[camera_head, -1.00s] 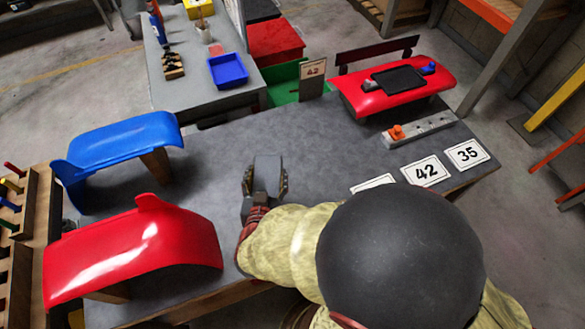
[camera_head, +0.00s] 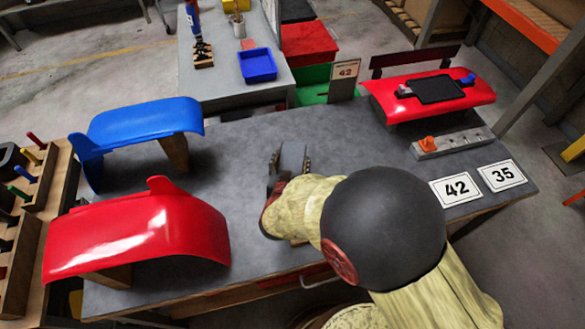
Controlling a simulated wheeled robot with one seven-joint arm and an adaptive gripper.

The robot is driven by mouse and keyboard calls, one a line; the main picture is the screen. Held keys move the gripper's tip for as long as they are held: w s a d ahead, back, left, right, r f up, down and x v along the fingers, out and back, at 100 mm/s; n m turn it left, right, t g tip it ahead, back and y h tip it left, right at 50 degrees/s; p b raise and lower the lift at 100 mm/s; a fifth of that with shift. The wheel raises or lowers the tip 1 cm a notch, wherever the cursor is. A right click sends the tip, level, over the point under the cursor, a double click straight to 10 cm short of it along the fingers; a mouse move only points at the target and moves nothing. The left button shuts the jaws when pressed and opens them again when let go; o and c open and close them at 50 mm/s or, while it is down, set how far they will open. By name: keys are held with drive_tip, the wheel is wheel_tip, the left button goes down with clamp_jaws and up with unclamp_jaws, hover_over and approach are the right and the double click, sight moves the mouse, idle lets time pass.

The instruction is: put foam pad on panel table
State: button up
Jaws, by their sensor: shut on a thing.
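My gripper (camera_head: 290,165) is shut on a dark grey slab, the foam pad (camera_head: 292,153), which stands up between the two fingers. The pad is over the middle of the grey table with the coloured panels, the panel table (camera_head: 235,205). My arm hides the pad's lower part, and I cannot tell whether it touches the tabletop.
A blue curved panel (camera_head: 140,120) and a red curved panel (camera_head: 140,235) stand at the left. At the right are another red panel (camera_head: 480,92) bearing a black mat (camera_head: 437,89), a grey block strip (camera_head: 455,142) and number cards (camera_head: 457,189). The table's middle is clear.

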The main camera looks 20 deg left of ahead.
sight(292, 166)
drive_tip(key=shift+w+f, duration=0.3)
drive_tip(key=shift+f, duration=0.05)
drive_tip(key=shift+w+f+b, duration=0.2)
drive_tip(key=shift+f+b, duration=0.4)
drive_tip(key=shift+f, duration=0.3)
drive_tip(key=shift+w+f+b, duration=0.15)
drive_tip(key=shift+f+b, duration=0.4)
drive_tip(key=shift+f, duration=0.35)
drive_tip(key=shift+f, duration=0.15)
drive_tip(key=o, duration=1)
drive_tip(key=shift+o, duration=0.2)
drive_tip(key=shift+s+r, duration=0.15)
drive_tip(key=shift+r, duration=0.05)
drive_tip(key=p+v, duration=0.3)
drive_tip(key=v, duration=0.8)
drive_tip(key=shift+s+d+p, duration=0.1)
drive_tip(key=shift+s+p, duration=0.3)
